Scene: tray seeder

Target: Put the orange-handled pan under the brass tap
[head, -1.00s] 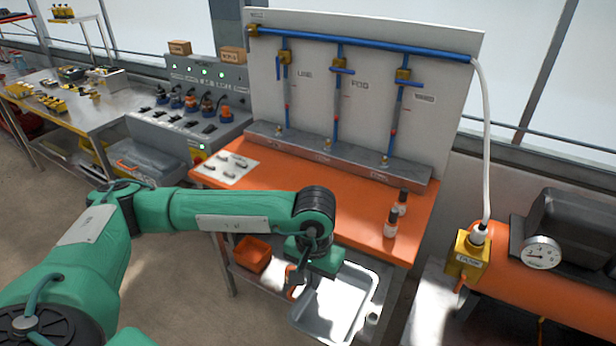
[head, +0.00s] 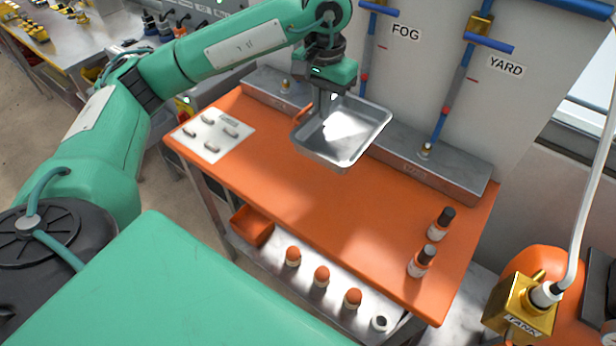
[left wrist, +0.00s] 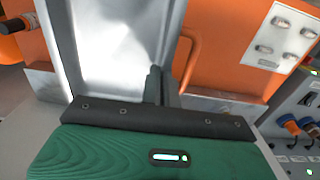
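The pan (head: 345,152) is a shallow silver metal tray with an orange handle (head: 302,116) at its left. My left gripper (head: 322,110) comes down on the pan's handle side and is shut on it, holding it above the orange bench. The pan is in front of the grey metal ledge and covers part of it. The left wrist view shows the pan (left wrist: 115,40) and its handle (left wrist: 188,60) close to my finger. Small brass taps stand on the ledge, one to the right (head: 426,150) and one to the left (head: 285,85). My right gripper is out of view.
Two small bottles (head: 440,225) stand on the right of the bench (head: 320,220). A white plate with grey knobs (head: 212,135) lies at left. The shelf below holds an orange bin (head: 252,226) and several orange-topped items. The bench between is clear.

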